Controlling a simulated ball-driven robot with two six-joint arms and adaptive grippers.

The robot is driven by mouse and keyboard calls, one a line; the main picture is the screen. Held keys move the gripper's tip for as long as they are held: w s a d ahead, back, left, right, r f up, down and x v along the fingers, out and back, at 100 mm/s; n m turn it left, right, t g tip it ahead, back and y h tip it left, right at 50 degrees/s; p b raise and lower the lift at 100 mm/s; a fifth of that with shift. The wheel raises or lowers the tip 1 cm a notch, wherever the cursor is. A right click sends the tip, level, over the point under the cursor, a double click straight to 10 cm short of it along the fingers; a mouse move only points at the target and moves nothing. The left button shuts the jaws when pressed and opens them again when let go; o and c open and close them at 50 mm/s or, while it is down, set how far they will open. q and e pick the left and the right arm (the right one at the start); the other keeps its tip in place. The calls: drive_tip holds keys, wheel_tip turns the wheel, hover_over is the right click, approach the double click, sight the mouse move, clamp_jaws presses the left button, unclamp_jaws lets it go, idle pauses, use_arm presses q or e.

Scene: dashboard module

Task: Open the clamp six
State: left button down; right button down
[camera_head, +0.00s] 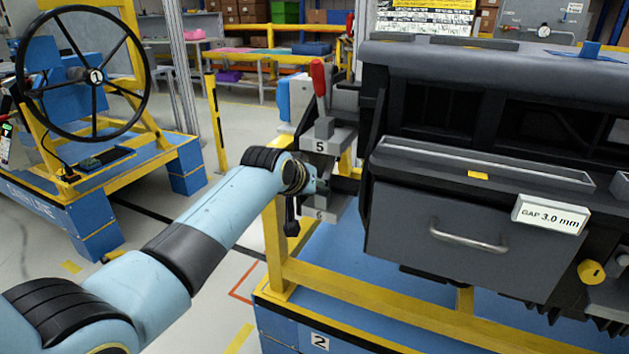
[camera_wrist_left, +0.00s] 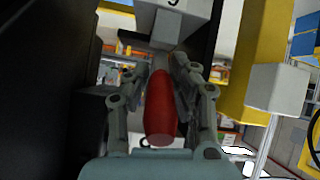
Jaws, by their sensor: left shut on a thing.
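Clamp six is marked by a grey plate with a 6 (camera_head: 320,213), low on the left side of the dashboard fixture. My left gripper (camera_head: 318,186) is at this clamp, just under the plate numbered 5. In the left wrist view, a red clamp handle (camera_wrist_left: 159,105) lies between the two fingers of my left gripper (camera_wrist_left: 162,75), which are shut on it. The handle is hidden behind my arm and gripper in the head view. Clamp five, above, has its red handle (camera_head: 319,78) standing upright. My right gripper is not in view.
The grey dashboard module (camera_head: 470,235) with its drawer handle stands close to the right of my gripper. Yellow frame bars (camera_head: 275,245) stand beside and below the clamps. A black handwheel (camera_head: 95,75) on a blue stand is at the left. Open floor lies between them.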

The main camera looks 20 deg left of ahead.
use_arm(q)
drive_tip(key=c, duration=1.1)
unclamp_jaws()
drive_tip(key=v, duration=1.2)
